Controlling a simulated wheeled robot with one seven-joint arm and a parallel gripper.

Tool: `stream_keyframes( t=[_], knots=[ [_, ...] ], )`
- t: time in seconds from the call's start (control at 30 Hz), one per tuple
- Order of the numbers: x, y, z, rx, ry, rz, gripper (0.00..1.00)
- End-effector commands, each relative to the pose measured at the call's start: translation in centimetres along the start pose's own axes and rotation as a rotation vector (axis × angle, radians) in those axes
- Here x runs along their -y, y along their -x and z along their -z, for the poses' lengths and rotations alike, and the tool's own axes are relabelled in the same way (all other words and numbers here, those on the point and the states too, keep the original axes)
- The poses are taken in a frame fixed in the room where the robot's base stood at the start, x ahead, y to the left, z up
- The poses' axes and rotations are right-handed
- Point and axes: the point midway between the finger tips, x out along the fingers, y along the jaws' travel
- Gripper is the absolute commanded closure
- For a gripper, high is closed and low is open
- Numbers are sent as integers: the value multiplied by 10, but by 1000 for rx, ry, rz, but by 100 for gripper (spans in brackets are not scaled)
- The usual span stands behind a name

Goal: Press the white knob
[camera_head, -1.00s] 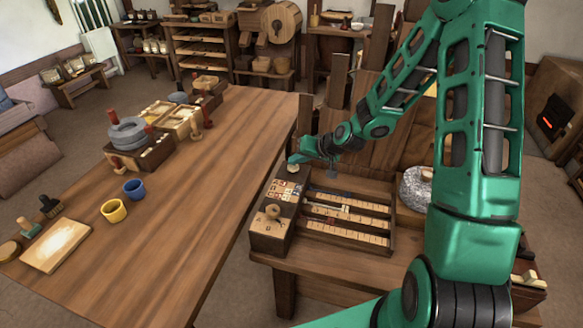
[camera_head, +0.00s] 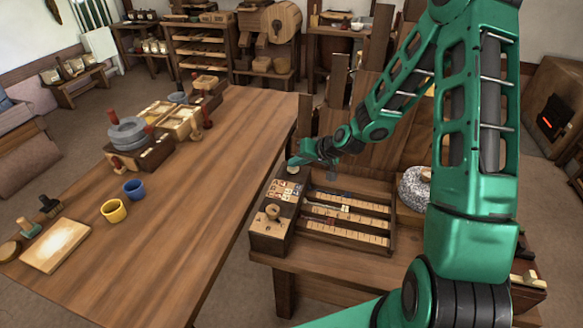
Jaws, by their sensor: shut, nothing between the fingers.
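A small pale, whitish knob (camera_head: 292,170) sits at the far end of the top of a wooden box (camera_head: 268,240), which stands at the left end of a bench with sliding strips. My gripper (camera_head: 291,162) is shut and empty, pointing left just above this knob. Its fingertips partly cover the knob. I cannot tell whether they touch it. A tan wooden knob (camera_head: 272,211) stands at the near end of the same box top, with small coloured tiles (camera_head: 284,188) between the two knobs.
Wooden racks with marked strips (camera_head: 345,228) lie right of the box. A speckled grey stone (camera_head: 413,188) is farther right. A long table (camera_head: 190,200) at left bears a yellow cup (camera_head: 114,211), a blue cup (camera_head: 134,189) and a hand quern (camera_head: 127,133). Tall boards (camera_head: 372,95) rise behind.

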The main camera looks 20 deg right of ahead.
Motion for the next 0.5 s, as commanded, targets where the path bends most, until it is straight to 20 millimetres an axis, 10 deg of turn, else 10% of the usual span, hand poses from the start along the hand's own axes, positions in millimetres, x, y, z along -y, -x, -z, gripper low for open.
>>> stream_keyframes(
  t=[0.5],
  knots=[
    [-3,-4,-4,2,0,0,100]
  ],
)
